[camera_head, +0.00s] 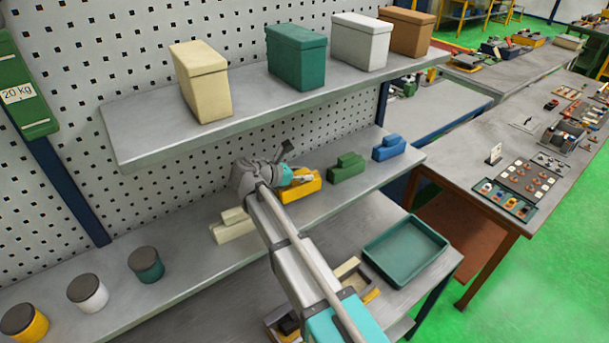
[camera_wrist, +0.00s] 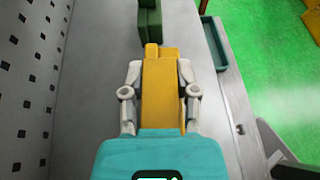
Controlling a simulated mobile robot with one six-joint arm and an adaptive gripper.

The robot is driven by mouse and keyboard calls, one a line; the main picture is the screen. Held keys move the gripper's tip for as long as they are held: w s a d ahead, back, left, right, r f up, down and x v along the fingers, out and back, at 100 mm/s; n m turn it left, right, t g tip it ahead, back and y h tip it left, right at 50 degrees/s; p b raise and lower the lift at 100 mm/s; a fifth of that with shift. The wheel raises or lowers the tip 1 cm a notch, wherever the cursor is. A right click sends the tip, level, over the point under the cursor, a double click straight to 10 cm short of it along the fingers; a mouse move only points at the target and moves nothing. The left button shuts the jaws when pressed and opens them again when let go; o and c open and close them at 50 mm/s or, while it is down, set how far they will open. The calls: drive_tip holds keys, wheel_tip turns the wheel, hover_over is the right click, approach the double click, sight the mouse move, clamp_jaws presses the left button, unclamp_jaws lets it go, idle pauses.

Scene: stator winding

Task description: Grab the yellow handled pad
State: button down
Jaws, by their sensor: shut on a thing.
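The yellow handled pad (camera_head: 300,187) is on the lower shelf, between a cream pad and a green pad, and partly hidden by my arm in the head view. In the wrist view the yellow pad (camera_wrist: 161,90) lies lengthwise between my fingers, with its raised part at the far end. My gripper (camera_wrist: 160,88) has one finger against each long side of it. In the head view my gripper (camera_head: 303,178) is over the yellow pad. I cannot tell whether the pad is lifted off the shelf.
A green pad (camera_head: 346,168) and a blue pad (camera_head: 389,148) sit to the right, a cream pad (camera_head: 233,226) to the left. The upper shelf (camera_head: 150,138) with several boxes overhangs behind. A teal tray (camera_head: 405,250) stands lower right. Lidded jars (camera_head: 146,264) stand at left.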

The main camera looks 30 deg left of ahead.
drive_tip(key=shift+r+p, duration=3.3)
drive_tip(key=shift+r, duration=0.35)
